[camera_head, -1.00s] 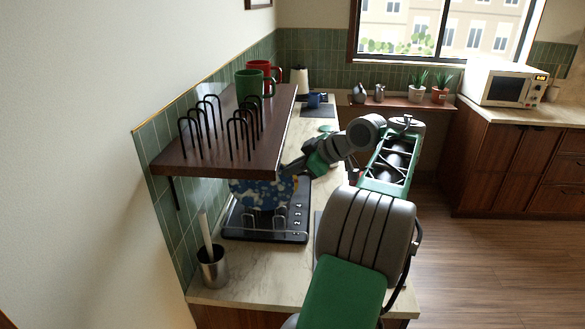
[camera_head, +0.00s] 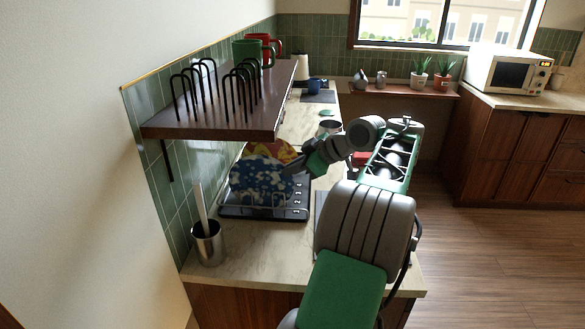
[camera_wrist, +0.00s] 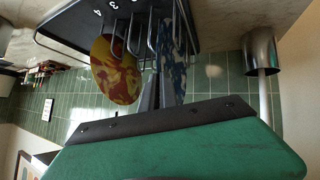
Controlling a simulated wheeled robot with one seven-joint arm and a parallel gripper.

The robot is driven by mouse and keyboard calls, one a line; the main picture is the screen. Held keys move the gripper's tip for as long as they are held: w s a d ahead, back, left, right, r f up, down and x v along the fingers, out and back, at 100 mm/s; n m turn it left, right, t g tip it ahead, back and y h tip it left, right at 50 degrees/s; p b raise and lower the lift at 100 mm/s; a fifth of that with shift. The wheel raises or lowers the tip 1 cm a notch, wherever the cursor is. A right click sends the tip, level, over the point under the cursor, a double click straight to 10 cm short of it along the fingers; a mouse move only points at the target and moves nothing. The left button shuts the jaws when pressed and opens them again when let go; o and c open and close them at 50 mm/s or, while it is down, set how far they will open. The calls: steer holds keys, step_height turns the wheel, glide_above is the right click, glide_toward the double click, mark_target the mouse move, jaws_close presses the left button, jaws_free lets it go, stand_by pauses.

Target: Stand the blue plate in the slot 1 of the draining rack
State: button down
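The blue plate (camera_head: 262,181), spotted with white, is upright over the black draining rack (camera_head: 262,213) at its near end, towards the number 1. It also shows edge-on in the wrist view (camera_wrist: 174,50), among the rack's wires. I cannot tell whether its lower edge rests in slot 1. My gripper (camera_head: 299,166) is at the plate's right edge. In the wrist view its narrow fingers (camera_wrist: 159,92) appear shut on that edge. A red and yellow plate (camera_head: 277,150) stands in the rack behind the blue one; the wrist view also shows it (camera_wrist: 116,70).
A wooden shelf (camera_head: 215,125) with black wire hoops and a green mug (camera_head: 246,50) overhangs the rack. A metal pot with a white-handled brush (camera_head: 207,243) stands near the rack's front left. The counter front (camera_head: 255,272) is clear.

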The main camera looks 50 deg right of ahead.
steer(key=shift+f, duration=0.25)
steer(key=c, duration=1.6)
jaws_free()
steer(key=shift+o, duration=0.2)
steer(key=p+v, duration=0.2)
steer(key=v, duration=0.5)
steer(key=shift+s+r+p, duration=0.25)
steer(key=shift+s+p, duration=0.05)
steer(key=shift+p, duration=0.1)
